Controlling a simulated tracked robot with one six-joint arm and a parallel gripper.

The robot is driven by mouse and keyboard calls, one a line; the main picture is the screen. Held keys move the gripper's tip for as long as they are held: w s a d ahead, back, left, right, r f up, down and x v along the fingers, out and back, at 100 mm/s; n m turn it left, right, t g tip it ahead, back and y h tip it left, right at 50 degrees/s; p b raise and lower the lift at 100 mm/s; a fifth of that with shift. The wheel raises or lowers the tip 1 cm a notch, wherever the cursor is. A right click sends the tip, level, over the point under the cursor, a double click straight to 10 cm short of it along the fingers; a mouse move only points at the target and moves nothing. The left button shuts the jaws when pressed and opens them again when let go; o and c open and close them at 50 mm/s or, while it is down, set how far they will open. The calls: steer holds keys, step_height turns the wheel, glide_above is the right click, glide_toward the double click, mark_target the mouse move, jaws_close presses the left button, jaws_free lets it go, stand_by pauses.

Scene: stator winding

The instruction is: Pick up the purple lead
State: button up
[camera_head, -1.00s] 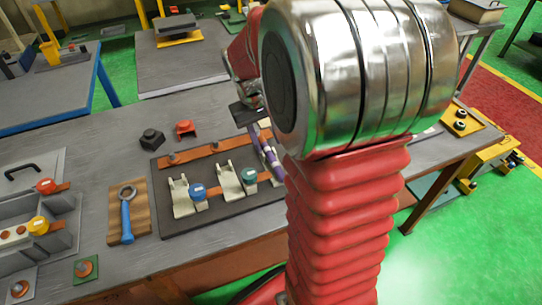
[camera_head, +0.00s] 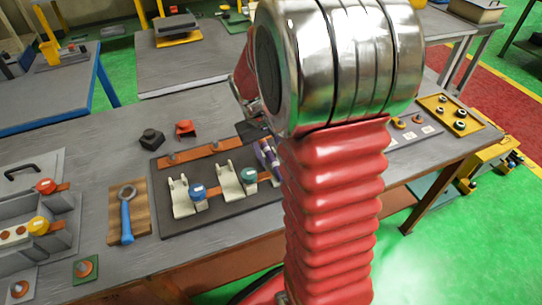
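The purple lead (camera_head: 265,157) stands at the right end of the dark fixture board (camera_head: 222,216), beside a cream-coloured bracket, partly hidden behind my arm. My gripper (camera_head: 252,132) shows only as a small dark shape just behind the lead's upper end, at the edge of my arm. Its fingers are not clear, so I cannot tell whether they are open or touch the lead.
The board also holds cream brackets (camera_head: 229,184), a blue lead (camera_head: 198,192) and a green lead (camera_head: 249,175). A blue-handled wrench (camera_head: 126,222) lies left. A black block (camera_head: 151,138) and a red part (camera_head: 185,128) sit behind. A yellow tray (camera_head: 470,120) stands right.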

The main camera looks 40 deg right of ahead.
steer(key=shift+c, duration=0.5)
jaws_close()
stand_by(0.3)
